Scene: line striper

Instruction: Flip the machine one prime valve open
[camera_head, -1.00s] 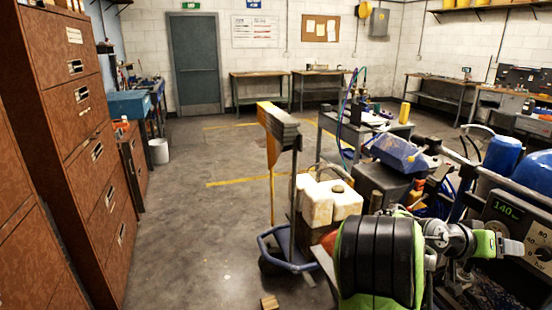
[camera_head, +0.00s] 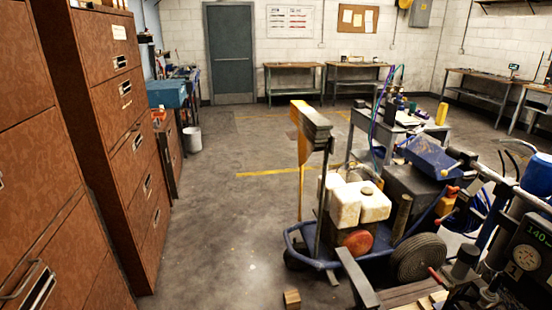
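A machine stands at the lower right, cut off by the picture edge. Its dark panel (camera_head: 525,262) has a green lit display reading about 140 and a round plate marked 1. A small red handle (camera_head: 437,275) shows left of the panel; I cannot tell whether it is the prime valve or how it is set. My gripper is not in view.
A blue-framed cart (camera_head: 320,263) carrying white jugs (camera_head: 360,203) stands left of the machine. A wooden block (camera_head: 292,298) lies on the floor. Brown drawer cabinets (camera_head: 125,130) line the left. Open concrete floor (camera_head: 225,215) lies between cabinets and cart.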

